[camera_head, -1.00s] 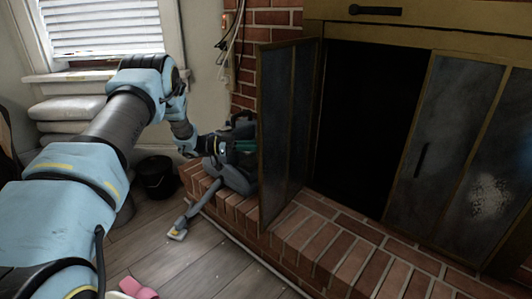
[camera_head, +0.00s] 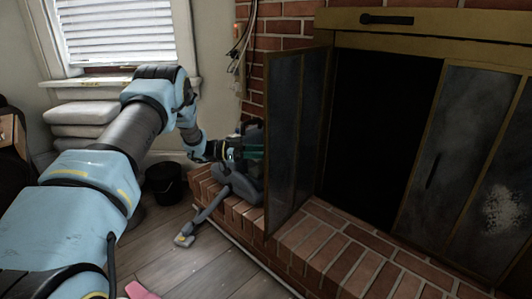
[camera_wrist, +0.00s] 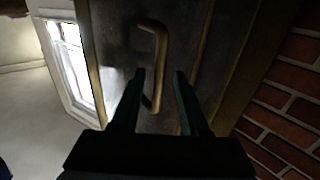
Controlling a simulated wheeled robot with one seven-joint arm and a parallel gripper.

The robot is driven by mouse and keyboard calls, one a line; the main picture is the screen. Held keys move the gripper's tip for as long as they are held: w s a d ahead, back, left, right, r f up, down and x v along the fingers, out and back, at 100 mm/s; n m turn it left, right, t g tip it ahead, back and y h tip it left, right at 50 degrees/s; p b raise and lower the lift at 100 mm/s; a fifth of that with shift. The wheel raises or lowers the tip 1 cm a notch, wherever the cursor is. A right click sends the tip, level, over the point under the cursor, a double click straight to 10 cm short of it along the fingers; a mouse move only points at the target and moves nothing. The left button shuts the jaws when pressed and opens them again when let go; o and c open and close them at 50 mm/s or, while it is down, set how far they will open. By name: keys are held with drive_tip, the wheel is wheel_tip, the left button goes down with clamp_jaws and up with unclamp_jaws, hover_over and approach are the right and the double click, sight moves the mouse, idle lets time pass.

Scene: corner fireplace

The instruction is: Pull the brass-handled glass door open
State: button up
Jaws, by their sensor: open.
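The glass door (camera_head: 283,140) is a dark folding panel with brass edging. It stands swung out from the left side of the fireplace opening. Its brass handle (camera_wrist: 161,60) shows in the wrist view as a bracket-shaped bar on the dusty glass, which also appears there (camera_wrist: 115,50). My gripper (camera_wrist: 160,72) is open, with one dark finger on each side of the handle's bar in that view. I cannot tell whether the fingers touch it or how deep they reach. In the head view the handle is not visible, and my fingertips are hard to make out beside the door's outer edge.
A brick hearth (camera_head: 335,245) runs below the door. A grey and teal appliance (camera_head: 238,180) sits on its left end, near my wrist, with a nozzle on the floor. A black bucket (camera_head: 165,182) stands further left. The closed right-hand panels (camera_head: 465,150) cover the opening's right side.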

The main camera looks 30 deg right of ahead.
drive_tip(key=shift+a, duration=0.15)
drive_tip(key=v, duration=1)
drive_tip(key=shift+w+a+p, duration=0.25)
drive_tip(key=shift+p, duration=0.05)
